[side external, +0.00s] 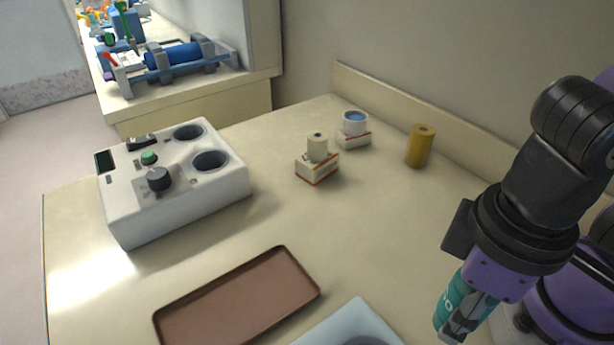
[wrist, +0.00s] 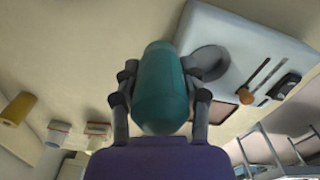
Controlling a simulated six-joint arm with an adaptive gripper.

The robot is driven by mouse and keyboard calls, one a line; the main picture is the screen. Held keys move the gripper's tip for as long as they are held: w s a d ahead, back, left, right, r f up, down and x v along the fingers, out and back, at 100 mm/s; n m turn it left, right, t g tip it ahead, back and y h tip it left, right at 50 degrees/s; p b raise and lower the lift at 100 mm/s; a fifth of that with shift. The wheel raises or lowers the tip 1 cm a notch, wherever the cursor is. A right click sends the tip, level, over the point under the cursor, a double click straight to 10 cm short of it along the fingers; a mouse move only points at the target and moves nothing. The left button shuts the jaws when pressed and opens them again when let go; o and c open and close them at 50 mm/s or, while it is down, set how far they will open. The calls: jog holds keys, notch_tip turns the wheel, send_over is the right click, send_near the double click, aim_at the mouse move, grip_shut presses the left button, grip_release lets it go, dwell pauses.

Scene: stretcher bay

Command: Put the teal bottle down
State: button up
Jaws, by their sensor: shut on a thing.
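The teal bottle (side external: 452,296) is held in my gripper (side external: 468,318) at the lower right of the side view, partly covered by the fingers. It looks tilted there, and I cannot tell whether it touches the counter. In the wrist view the bottle (wrist: 161,88) fills the middle, with one finger of my gripper (wrist: 160,72) closed against each side.
A pale blue device (side external: 335,325) with a dark round plate (wrist: 209,62) is close to the bottle. A brown tray (side external: 237,300) lies left of it. A white box with two wells (side external: 190,205), small boxes (side external: 317,170) and a yellow cylinder (side external: 420,146) stand behind. The middle counter is clear.

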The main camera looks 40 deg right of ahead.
jog(key=r, duration=0.6)
jog(key=shift+s+a, duration=0.15)
jog(key=shift+a, duration=0.25)
jog(key=w+a+n, duration=0.2)
jog(key=w+a, duration=1.6)
notch_tip(320, 180, down, 16)
jog(key=shift+s+d+r, duration=0.1)
jog(key=shift+r, duration=0.15)
jog(key=shift+f, duration=0.15)
jog(key=shift+f, duration=0.15)
jog(key=o, duration=1.2)
jog(key=shift+c, duration=0.2)
